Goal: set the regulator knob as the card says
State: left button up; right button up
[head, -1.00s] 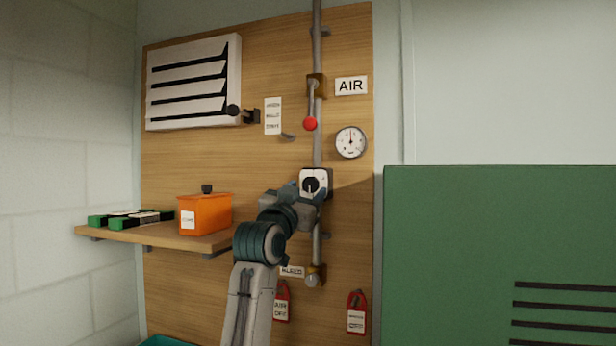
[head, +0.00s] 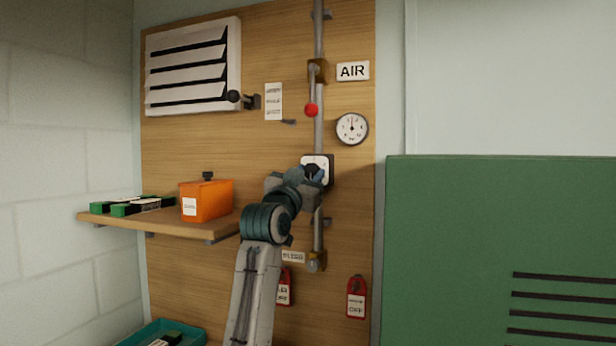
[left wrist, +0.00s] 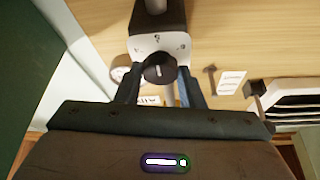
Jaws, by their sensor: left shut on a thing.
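The regulator (head: 327,162) is a white-faced block on the vertical pipe. Its black knob (left wrist: 159,69) has a pale pointer mark and shows between my fingers in the left wrist view. My left gripper (head: 313,174) is shut on the knob and hides much of it in the head view; its fingers also show in the left wrist view (left wrist: 160,84). A white card (head: 273,101) with small dark lines hangs left of the pipe; its text is too small to read. The round gauge (head: 352,128) has its needle near upright. My right gripper is not in view.
A red-tipped valve lever (head: 311,108) hangs above the regulator, beside the AIR sign (head: 352,71). Red tags (head: 356,298) hang below. A shelf (head: 160,225) with an orange box (head: 207,200) is at left. A green cabinet (head: 450,240) stands at right.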

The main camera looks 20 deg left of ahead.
pick_arm(q)
jog(key=m+h+b, duration=0.1)
jog(key=m, duration=0.3)
jog(key=shift+a+f+g+h+b, duration=0.1)
jog(key=shift+g+h+b, duration=0.2)
jog(key=shift+h+b, duration=0.1)
jog(key=m+g+h+b, duration=0.1)
jog(key=m, duration=0.2)
jog(key=shift+a+m+h, duration=0.1)
jog(key=shift+m+h, duration=0.2)
jog(key=m+g, duration=0.1)
jog(key=m, duration=0.2)
jog(key=shift+h, duration=0.4)
jog(key=shift+r+m+g+h+b, duration=0.15)
jog(key=shift+m+g, duration=0.3)
jog(key=shift+m, duration=0.65)
jog(key=shift+r+m+g+h+b, duration=0.15)
jog(key=shift+m+g, duration=0.3)
jog(key=shift+m, duration=0.65)
jog(key=shift+f, duration=0.1)
jog(key=o, duration=1)
